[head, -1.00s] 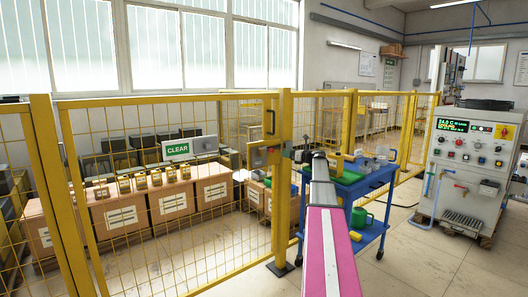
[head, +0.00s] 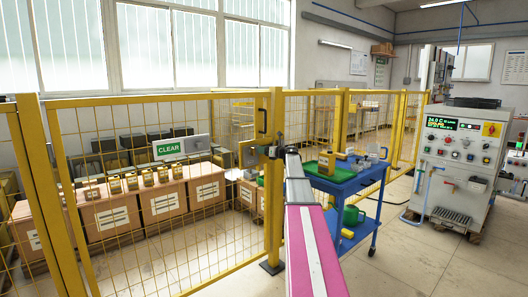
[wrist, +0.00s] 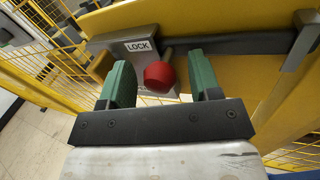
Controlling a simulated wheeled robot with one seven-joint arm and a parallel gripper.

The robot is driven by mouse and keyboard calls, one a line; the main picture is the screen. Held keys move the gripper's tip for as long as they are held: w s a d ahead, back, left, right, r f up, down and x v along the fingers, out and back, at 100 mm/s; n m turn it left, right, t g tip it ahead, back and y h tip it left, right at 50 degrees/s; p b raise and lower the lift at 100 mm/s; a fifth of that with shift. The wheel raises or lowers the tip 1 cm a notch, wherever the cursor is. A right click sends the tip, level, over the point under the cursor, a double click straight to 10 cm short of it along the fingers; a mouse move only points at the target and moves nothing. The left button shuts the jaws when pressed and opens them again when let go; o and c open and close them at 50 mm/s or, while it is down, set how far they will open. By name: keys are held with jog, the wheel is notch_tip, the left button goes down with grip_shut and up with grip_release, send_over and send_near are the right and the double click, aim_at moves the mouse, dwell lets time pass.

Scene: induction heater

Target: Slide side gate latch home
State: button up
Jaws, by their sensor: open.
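The side gate latch shows in the wrist view as a dark bar (wrist: 230,40) along the yellow post, with a red knob (wrist: 159,75) on a short stem. A grey plate (wrist: 128,48) beside it carries a white LOCK label. My gripper (wrist: 163,85) is open, its two green fingers on either side of the red knob; I cannot tell whether either touches it. In the head view, my gripper end (head: 277,152) is at the gate post (head: 276,200), by the latch housing (head: 252,155), and hides part of the latch.
A yellow mesh gate (head: 155,180) fills the left. A blue cart (head: 345,184) with items stands close right of my arm. A control cabinet (head: 455,165) is further right. Floor lies open between.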

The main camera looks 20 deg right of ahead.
grip_shut()
jog(key=w+d, duration=0.2)
jog(key=d, duration=0.4)
jog(key=shift+w+d, duration=0.1)
grip_release()
jog(key=v, duration=1.1)
jog(key=shift+w, duration=0.1)
